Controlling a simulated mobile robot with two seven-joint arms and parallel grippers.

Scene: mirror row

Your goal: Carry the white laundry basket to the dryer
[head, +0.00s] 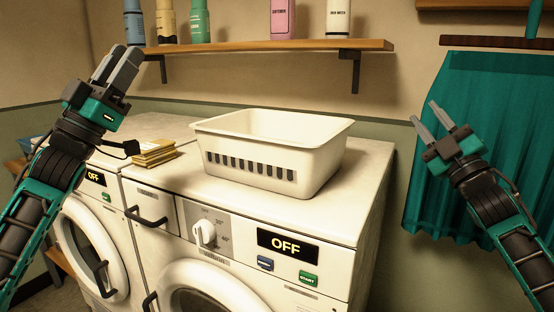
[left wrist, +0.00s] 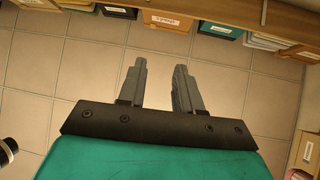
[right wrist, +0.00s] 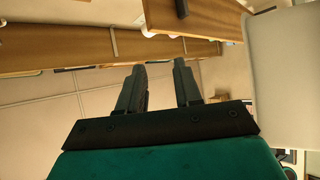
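The white laundry basket (head: 270,150) sits upright on top of the right-hand white machine (head: 350,210), and looks empty. This machine has a knob, an OFF display and a round door. Another white machine (head: 85,215) with an OFF display stands to its left; I cannot tell for sure which is the dryer. My left gripper (head: 122,65) is raised left of the basket, apart from it. Its fingers show a gap in the left wrist view (left wrist: 160,85). My right gripper (head: 430,118) is raised right of the basket, with spread, empty fingers, also in the right wrist view (right wrist: 157,85).
A stack of yellowish cloths or books (head: 153,153) lies left of the basket. A wooden shelf (head: 260,46) with several bottles hangs above the machines. A teal curtain or cloth (head: 470,140) hangs at the right. The machine top in front of the basket is clear.

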